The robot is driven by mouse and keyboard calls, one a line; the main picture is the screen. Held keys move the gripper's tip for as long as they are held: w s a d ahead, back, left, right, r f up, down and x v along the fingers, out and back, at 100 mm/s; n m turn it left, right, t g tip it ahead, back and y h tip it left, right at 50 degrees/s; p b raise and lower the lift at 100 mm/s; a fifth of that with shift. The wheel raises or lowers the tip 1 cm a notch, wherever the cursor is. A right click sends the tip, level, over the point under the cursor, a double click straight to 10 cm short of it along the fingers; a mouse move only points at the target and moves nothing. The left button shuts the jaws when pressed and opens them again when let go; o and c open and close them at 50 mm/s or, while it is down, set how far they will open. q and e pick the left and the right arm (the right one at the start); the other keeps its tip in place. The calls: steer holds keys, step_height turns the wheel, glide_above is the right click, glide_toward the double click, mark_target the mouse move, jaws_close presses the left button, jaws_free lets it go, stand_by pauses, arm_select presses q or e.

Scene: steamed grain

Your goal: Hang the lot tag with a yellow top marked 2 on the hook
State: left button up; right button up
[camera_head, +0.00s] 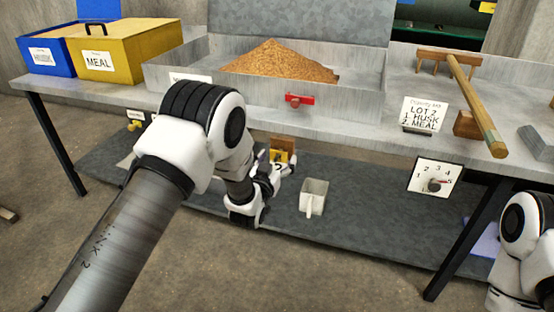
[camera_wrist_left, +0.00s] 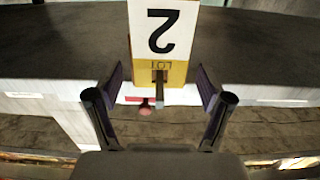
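The lot tag (camera_wrist_left: 163,30) is white with a black 2 and a yellow end marked LOT, upside down in the left wrist view. It also shows small in the head view (camera_head: 278,157), below the upper table's front edge. A dark peg or hook (camera_wrist_left: 158,76) shows at the tag's yellow end; I cannot tell whether it bears the tag. My left gripper (camera_wrist_left: 162,82) is open, its fingers apart on either side of the yellow end, with gaps on both sides. In the head view my left arm partly hides it (camera_head: 277,178). My right gripper is out of view.
A white cup (camera_head: 313,196) stands on the lower shelf (camera_head: 370,225) right of my left gripper. Above are a grain tray (camera_head: 350,99), a red handle (camera_head: 299,100) and a wooden rake (camera_head: 475,105). A yellow MEAL box (camera_head: 125,60) stands left. A dial (camera_head: 435,178) hangs right.

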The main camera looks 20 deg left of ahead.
arm_select(q)
steer(key=s, duration=1.2)
steer(key=s+a+f+n+g+y, duration=0.1)
steer(key=s+a+f+g, duration=0.15)
steer(key=s+f, duration=0.5)
steer(key=s+a+f+g, duration=0.2)
steer(key=s+f+g, duration=0.2)
steer(key=f, duration=0.7)
steer(key=s+f+g, duration=0.4)
steer(key=s+g, duration=0.1)
steer(key=s, duration=0.6)
steer(key=s+f+g, duration=0.5)
steer(key=s+g, duration=0.1)
steer(key=s, duration=0.6)
step_height(320, 180, up, 29)
steer(key=p, duration=2.8)
steer(key=shift+s+f+p, duration=0.15)
steer(key=shift+s+p, duration=0.1)
steer(key=shift+p, duration=0.05)
steer(key=shift+g, duration=0.25)
